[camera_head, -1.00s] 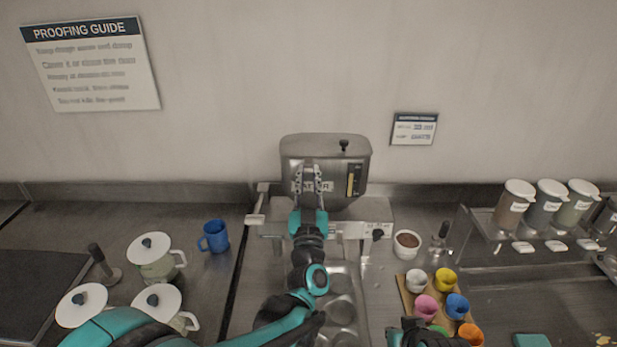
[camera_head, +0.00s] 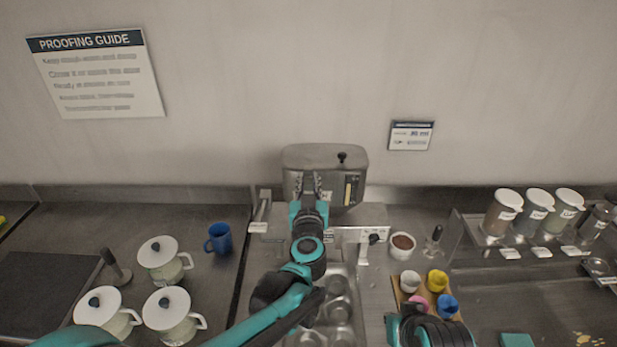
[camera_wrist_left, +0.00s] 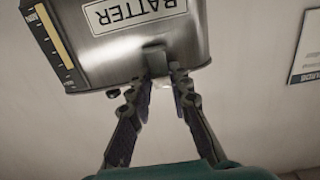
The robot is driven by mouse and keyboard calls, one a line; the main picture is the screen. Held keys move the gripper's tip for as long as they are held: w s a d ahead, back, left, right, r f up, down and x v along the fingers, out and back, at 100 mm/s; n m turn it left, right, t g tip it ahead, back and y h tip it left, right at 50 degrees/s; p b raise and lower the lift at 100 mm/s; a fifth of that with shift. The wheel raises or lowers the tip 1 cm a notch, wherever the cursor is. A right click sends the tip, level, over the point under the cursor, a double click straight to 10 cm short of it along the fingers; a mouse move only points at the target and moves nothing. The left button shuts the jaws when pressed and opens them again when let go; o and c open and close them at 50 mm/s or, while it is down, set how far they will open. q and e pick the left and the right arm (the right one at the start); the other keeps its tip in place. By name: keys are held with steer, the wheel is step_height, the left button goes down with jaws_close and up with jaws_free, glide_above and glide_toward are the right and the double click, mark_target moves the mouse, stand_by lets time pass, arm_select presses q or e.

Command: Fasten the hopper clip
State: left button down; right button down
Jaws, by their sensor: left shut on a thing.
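The metal batter hopper (camera_head: 325,158) stands at the back centre against the wall, with a black knob on its lid and a yellow level gauge on its front. In the left wrist view the hopper (camera_wrist_left: 105,50) appears with its BATTER label upside down. A small metal tab with a pale end, apparently the clip (camera_wrist_left: 155,62), sticks out at the hopper's edge. My left gripper (camera_head: 309,182) reaches up to the hopper's front; in the wrist view its fingertips (camera_wrist_left: 163,80) close around this small piece, largely hiding it. My right arm shows only partly at the bottom; its fingertips do not show.
A blue mug (camera_head: 219,238) and several white-lidded pots (camera_head: 158,252) stand left. A cup of brown contents (camera_head: 402,245) and a board of coloured cups (camera_head: 401,298) are right. Lidded jars (camera_head: 503,212) stand on a rack farther right. A muffin tin (camera_head: 338,310) lies below my left arm.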

stand_by(0.3)
arm_select(q)
steer(key=c, duration=1.4)
jaws_free()
steer(key=s, duration=1.2)
steer(key=shift+r, duration=0.25)
